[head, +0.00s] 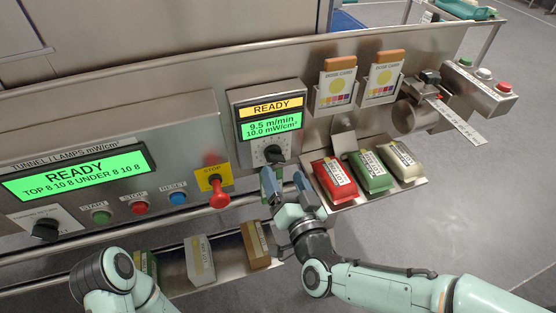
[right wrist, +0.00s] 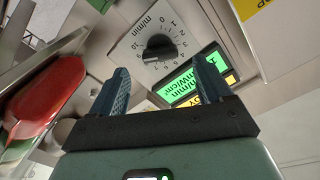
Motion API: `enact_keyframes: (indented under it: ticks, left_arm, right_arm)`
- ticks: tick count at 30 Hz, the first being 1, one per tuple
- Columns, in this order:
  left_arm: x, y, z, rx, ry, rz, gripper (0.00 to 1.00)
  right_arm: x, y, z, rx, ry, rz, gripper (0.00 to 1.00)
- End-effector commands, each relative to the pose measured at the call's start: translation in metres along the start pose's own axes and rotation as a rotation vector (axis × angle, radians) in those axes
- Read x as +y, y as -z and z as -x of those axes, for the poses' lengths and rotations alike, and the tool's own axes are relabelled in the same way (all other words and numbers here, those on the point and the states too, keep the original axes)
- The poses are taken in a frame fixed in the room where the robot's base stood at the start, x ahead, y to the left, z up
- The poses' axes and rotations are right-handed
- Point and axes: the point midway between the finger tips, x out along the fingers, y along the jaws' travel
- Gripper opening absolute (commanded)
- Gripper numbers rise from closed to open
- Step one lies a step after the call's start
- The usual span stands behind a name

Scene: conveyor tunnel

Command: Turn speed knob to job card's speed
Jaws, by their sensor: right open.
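The black speed knob (head: 274,153) sits on its dial plate below a small display (head: 271,121) that reads READY, 9.5 m/min and 10.0 mW/cm². In the right wrist view the knob (right wrist: 158,47) appears with its m/min scale upside down; its white mark lies near the high-number end. My right gripper (head: 284,181) is open and empty just below the knob. In the right wrist view its fingers (right wrist: 162,82) straddle the line to the knob, apart from it. My left arm shows at lower left; its gripper is out of view. I cannot make out a job card's speed.
Red, green and cream packs (head: 370,171) lie on a tray right of the gripper. Two dose cards (head: 337,86) hang above. A red stop handle (head: 219,193) is left of the knob. Boxes (head: 200,260) stand on a lower shelf. A button box (head: 482,90) is far right.

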Motion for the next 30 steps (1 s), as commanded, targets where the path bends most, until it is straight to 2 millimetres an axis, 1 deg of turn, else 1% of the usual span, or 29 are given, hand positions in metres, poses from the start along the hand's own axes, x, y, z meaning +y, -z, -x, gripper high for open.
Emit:
enact_keyframes:
  ticks: [1, 3, 6, 9, 13, 20, 21, 23, 24, 25, 26, 30]
  left_arm:
    - [-0.001, 0.001, -0.001, 0.003, 0.0, 0.001, 0.43]
    - [-0.001, 0.002, -0.002, 0.006, 0.0, 0.001, 0.43]
    - [-0.001, 0.003, -0.002, 0.008, 0.001, 0.001, 0.43]
    - [-0.001, 0.004, -0.002, 0.01, 0.001, 0.001, 0.43]
    - [-0.001, 0.004, -0.002, 0.011, 0.001, 0.001, 0.43]
    - [-0.001, 0.004, -0.002, 0.011, 0.001, 0.001, 0.43]
    - [-0.001, 0.004, -0.002, 0.011, 0.001, 0.001, 0.43]
    - [-0.001, 0.004, -0.002, 0.011, 0.001, 0.001, 0.43]
    - [-0.001, 0.004, -0.002, 0.011, 0.001, 0.001, 0.43]
    - [-0.001, 0.004, -0.002, 0.011, 0.001, 0.001, 0.43]
    - [-0.001, 0.004, -0.002, 0.011, 0.001, 0.001, 0.43]
    - [-0.001, 0.004, -0.002, 0.011, 0.001, 0.001, 0.43]
  right_arm:
    - [0.0, -0.001, -0.011, -0.001, 0.0, 0.001, 0.79]
    - [0.0, -0.001, -0.023, -0.001, 0.0, 0.001, 0.79]
    - [0.0, -0.001, -0.036, -0.001, -0.001, 0.0, 0.79]
    - [0.0, 0.0, -0.045, 0.0, 0.0, 0.0, 0.79]
    - [0.0, -0.001, -0.05, -0.001, 0.001, 0.0, 0.79]
    - [0.0, 0.0, -0.051, -0.001, 0.001, 0.0, 0.79]
    - [0.0, 0.0, -0.051, -0.001, 0.001, 0.0, 0.72]
    - [0.0, 0.0, -0.051, -0.001, 0.001, 0.0, 0.53]
    - [0.0, 0.0, -0.051, -0.001, 0.001, 0.0, 0.4]
    - [0.0, 0.0, -0.05, -0.001, 0.0, 0.0, 0.3]
    - [0.0, 0.0, -0.05, -0.001, 0.001, 0.0, 0.22]
    - [0.0, 0.0, -0.05, -0.001, 0.0, 0.001, 0.23]
